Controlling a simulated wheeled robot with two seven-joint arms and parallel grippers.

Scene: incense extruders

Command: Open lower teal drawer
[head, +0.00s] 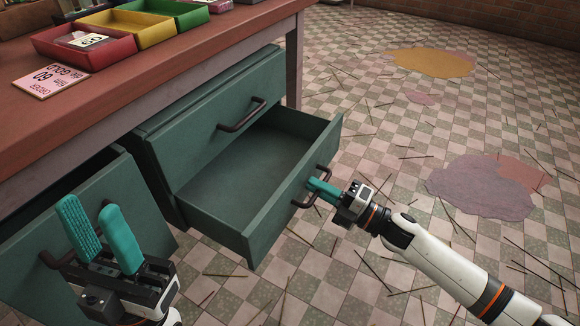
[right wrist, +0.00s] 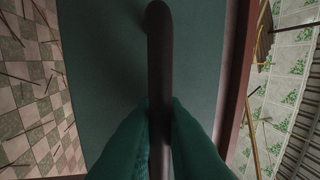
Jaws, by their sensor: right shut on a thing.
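The lower teal drawer (head: 255,177) stands pulled out below a shut upper teal drawer (head: 215,125), and its inside looks empty. My right gripper (head: 313,188) is at its front, shut on the dark bar handle (head: 324,178). In the right wrist view the teal fingers (right wrist: 160,135) press on both sides of the handle (right wrist: 159,60). My left gripper (head: 102,238) is open, its two teal fingers apart with nothing between them. It is in front of another teal drawer front (head: 115,205) at the left, with a handle (head: 55,258) partly hidden behind the fingers.
A reddish table top (head: 180,75) lies above the drawers. It bears red (head: 85,48), yellow (head: 130,27) and green (head: 170,12) trays and a pink card (head: 50,80). The checkered floor (head: 380,120) to the right is open, with scattered thin sticks and stains.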

